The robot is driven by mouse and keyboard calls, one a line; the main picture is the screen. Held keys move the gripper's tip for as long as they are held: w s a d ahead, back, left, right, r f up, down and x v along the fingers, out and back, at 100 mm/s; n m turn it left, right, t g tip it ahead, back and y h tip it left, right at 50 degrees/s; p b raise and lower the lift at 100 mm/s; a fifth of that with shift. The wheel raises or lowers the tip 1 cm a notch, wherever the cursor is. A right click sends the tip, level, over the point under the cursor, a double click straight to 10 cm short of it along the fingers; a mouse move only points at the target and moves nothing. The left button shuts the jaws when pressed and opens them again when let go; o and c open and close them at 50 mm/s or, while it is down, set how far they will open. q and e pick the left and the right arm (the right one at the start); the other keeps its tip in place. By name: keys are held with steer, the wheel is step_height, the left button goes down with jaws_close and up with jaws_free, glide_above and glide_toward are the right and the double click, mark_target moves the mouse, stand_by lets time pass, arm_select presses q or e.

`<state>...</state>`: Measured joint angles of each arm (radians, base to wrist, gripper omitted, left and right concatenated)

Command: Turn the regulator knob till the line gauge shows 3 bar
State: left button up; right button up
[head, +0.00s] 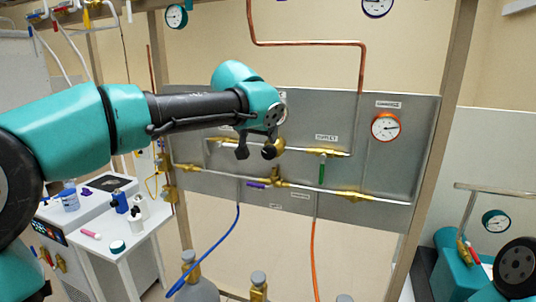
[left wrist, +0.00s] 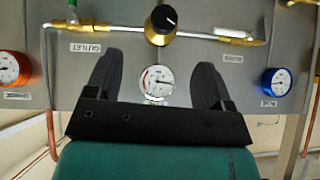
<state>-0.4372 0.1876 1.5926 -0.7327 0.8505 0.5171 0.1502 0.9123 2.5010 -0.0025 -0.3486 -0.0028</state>
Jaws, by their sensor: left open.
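The regulator knob (left wrist: 164,18) is black with a white mark, on a brass body, just beyond my open left fingertips in the left wrist view and roughly centred between them. A gap shows between knob and fingers. In the head view, my left gripper (head: 256,150) is in front of the panel and mostly hides the regulator. A white gauge (left wrist: 158,82) shows between the fingers, a blue-rimmed gauge (left wrist: 276,82) to their right and an orange-rimmed gauge (left wrist: 10,68) at the left edge. Their labels and readings are too small to read surely. My right gripper is out of view.
A blue hose (head: 232,222) and an orange hose (head: 315,255) hang below. A white cart (head: 130,235) stands at left.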

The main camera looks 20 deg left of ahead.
mark_target(268, 152)
arm_select(q)
steer(key=shift+s+a+r, duration=0.15)
steer(key=shift+s+r, duration=0.1)
steer(key=shift+r, duration=0.35)
steer(key=shift+s+a+r, duration=0.15)
steer(key=shift+s+r, duration=0.05)
steer(key=shift+r, duration=0.4)
steer(key=shift+w+f, duration=0.1)
steer(key=x, duration=1.7)
steer(key=shift+w+a, duration=0.15)
steer(key=shift+w, duration=0.05)
steer(key=c, duration=0.9)
